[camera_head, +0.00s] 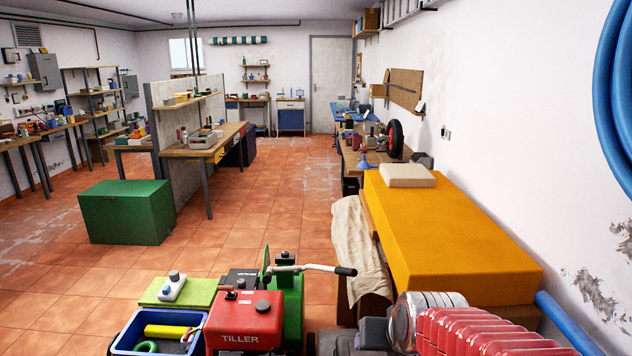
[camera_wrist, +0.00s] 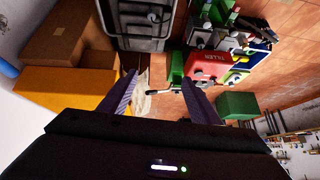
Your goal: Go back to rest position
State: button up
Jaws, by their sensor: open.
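My gripper (camera_wrist: 160,77) shows in the wrist view, with two dark fingers standing wide apart. Nothing is held between them. Past the fingertips, at a distance, I see the red and green tiller (camera_wrist: 207,77) and the tan cloth (camera_wrist: 143,104). My gripper does not show in the head view. No paint tin can be made out for certain in either view.
The red tiller (camera_head: 242,320), a blue crate (camera_head: 125,343) and a red ribbed machine (camera_head: 490,330) crowd the near floor. A yellow-covered bench (camera_head: 450,235) lines the right wall. A green chest (camera_head: 127,212) stands left. Tiled floor (camera_head: 260,215) is clear mid-room.

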jog(key=s+d+r, duration=0.1)
jog(key=s+r, duration=0.1)
jog(key=s, duration=0.6)
jog(key=s+d+r+g, duration=0.1)
jog(key=s+d+r, duration=0.1)
jog(key=s, duration=0.6)
jog(key=shift+s+g+h, duration=0.25)
jog(key=shift+g+h, duration=0.05)
jog(key=shift+h, duration=0.1)
dwell(0.8)
